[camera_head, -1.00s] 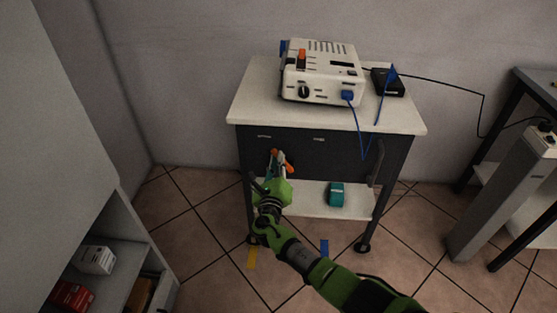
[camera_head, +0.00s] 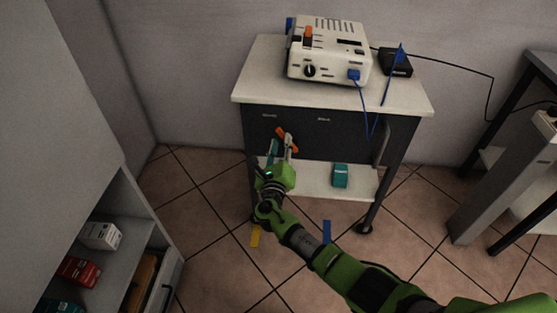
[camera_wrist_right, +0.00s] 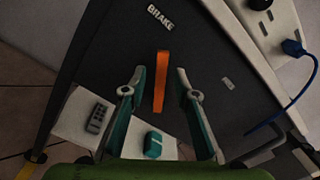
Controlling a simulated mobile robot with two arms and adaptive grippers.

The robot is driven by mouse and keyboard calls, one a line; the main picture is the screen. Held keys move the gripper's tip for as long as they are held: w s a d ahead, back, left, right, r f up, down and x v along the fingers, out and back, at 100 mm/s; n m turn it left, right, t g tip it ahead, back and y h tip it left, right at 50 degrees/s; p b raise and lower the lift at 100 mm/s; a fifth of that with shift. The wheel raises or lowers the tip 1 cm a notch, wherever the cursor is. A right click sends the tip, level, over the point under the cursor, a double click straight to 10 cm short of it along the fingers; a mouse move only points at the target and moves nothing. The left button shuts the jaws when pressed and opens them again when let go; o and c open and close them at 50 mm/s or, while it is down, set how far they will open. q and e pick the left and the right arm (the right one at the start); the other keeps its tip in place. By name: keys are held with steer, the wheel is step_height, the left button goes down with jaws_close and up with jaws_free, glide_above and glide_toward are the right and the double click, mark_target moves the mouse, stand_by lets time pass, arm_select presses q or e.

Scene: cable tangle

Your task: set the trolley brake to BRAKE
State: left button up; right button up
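The trolley (camera_head: 334,99) has a dark front panel with an orange lever (camera_head: 287,139) low on its left half. In the right wrist view the orange lever (camera_wrist_right: 160,82) stands nearly upright, with its upper end towards the BRAKE label (camera_wrist_right: 160,18). A second, unreadable label (camera_wrist_right: 228,83) is to the right. My right gripper (camera_head: 281,148) is at the panel, just in front of the lever. In the wrist view the right gripper (camera_wrist_right: 160,84) is open, one finger on each side of the lever, with visible gaps. My left gripper is not in view.
A white device (camera_head: 328,62) with a blue cable (camera_head: 366,105) and a black box (camera_head: 395,61) are on the trolley top. The cable hangs over the front, right of the lever. A teal box (camera_head: 340,175) is on the lower shelf. A shelf unit (camera_head: 125,205) stands left.

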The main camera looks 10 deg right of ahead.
steer(key=v, duration=1)
steer(key=shift+s, duration=0.15)
